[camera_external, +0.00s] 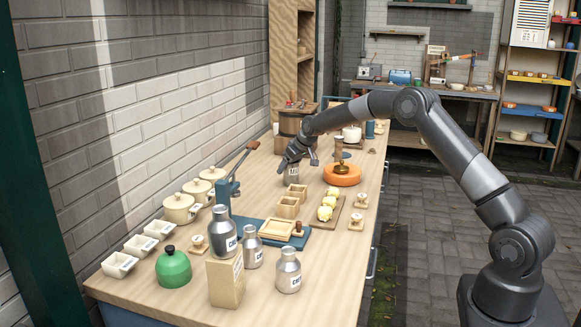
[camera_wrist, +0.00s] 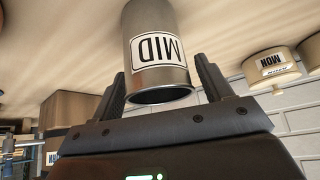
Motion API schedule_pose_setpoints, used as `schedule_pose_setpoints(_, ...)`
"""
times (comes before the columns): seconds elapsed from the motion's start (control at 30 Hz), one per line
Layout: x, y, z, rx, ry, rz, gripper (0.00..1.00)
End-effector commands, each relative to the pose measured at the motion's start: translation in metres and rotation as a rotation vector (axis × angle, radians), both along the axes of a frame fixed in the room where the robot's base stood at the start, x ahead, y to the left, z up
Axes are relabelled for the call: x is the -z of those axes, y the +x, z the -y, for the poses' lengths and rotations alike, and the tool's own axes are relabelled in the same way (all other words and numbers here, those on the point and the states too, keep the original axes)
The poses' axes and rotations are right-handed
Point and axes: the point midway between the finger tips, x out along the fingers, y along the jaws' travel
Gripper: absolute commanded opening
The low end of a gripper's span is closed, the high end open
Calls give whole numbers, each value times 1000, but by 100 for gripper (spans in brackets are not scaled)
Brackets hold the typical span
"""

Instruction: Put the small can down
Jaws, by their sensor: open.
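A small grey metal can (camera_external: 292,176) stands upright on the wooden counter (camera_external: 335,245), below my gripper (camera_external: 291,163). In the wrist view, which is upside down, the can (camera_wrist: 158,50) carries a white label reading MID, and its dark rim faces my palm. My gripper (camera_wrist: 160,82) is open, with one finger on each side of the can. A gap shows between the fingers and its sides near the rim. The can's base appears to rest on the counter; the exact contact is hard to see.
Small wooden boxes (camera_external: 288,207) stand just in front of the can, and an orange round stand (camera_external: 342,175) is to its right. A dark wooden churn (camera_external: 296,128) is behind. Several metal bottles (camera_external: 288,271) stand at the near end. A wall runs along the left.

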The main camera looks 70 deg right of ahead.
Motion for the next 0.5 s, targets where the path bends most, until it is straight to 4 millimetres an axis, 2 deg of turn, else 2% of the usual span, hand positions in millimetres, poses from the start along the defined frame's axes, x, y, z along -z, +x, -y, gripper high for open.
schedule_pose_setpoints(0.17, -19, -10, -4, 1, -2, 2, 72)
schedule_pose_setpoints(0.5, -73, -42, -17, 1, -2, 2, 72)
